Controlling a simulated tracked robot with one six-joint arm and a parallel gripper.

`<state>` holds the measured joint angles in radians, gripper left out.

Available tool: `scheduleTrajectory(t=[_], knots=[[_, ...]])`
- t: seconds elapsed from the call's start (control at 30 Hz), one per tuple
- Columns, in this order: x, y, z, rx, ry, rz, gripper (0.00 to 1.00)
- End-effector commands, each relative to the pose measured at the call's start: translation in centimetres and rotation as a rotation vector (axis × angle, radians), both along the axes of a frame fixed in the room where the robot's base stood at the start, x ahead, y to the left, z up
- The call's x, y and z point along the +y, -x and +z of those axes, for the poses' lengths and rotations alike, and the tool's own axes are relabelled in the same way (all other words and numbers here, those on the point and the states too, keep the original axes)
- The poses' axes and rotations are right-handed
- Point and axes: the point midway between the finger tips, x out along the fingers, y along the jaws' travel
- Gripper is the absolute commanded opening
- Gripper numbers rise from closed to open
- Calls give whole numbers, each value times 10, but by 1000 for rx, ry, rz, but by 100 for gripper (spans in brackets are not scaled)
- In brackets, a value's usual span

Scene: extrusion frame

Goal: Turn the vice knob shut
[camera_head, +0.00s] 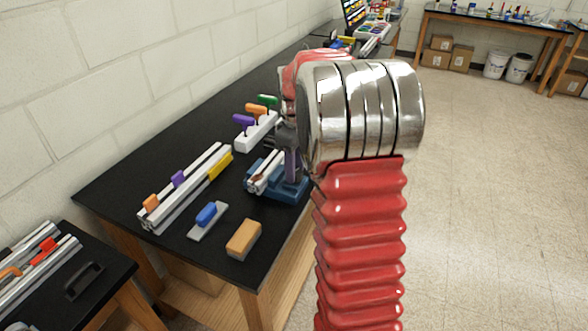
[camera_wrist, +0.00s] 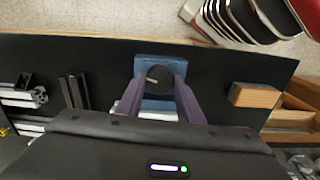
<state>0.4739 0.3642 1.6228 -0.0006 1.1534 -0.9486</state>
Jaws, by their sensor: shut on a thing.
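The blue vice (camera_head: 290,190) sits on the black bench near its right edge, with pale bars lying across it. In the wrist view the vice's blue body (camera_wrist: 165,60) lies ahead, and its dark round knob (camera_wrist: 159,78) shows between my two purple fingers. My gripper (camera_wrist: 160,84) is shut on the knob, one finger on each side. In the head view my gripper (camera_head: 292,168) points down at the vice, and my arm hides part of it. The knob cannot be made out there.
An orange-tan block (camera_head: 244,239) and a blue-handled tool (camera_head: 207,215) lie in front of the vice. Aluminium extrusions (camera_head: 185,190) lie to the left. A white rack (camera_head: 257,132) with coloured handles stands behind. Open floor (camera_head: 490,200) lies to the right.

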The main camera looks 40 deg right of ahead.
Motion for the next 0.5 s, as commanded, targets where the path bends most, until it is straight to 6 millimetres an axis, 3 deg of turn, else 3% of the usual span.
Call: scheduleTrajectory(t=[0.17,0.2,0.5], knots=[[2,1,0,3,-4,1,11],[2,1,0,3,-4,1,35],[1,0,0,2,-2,1,52]])
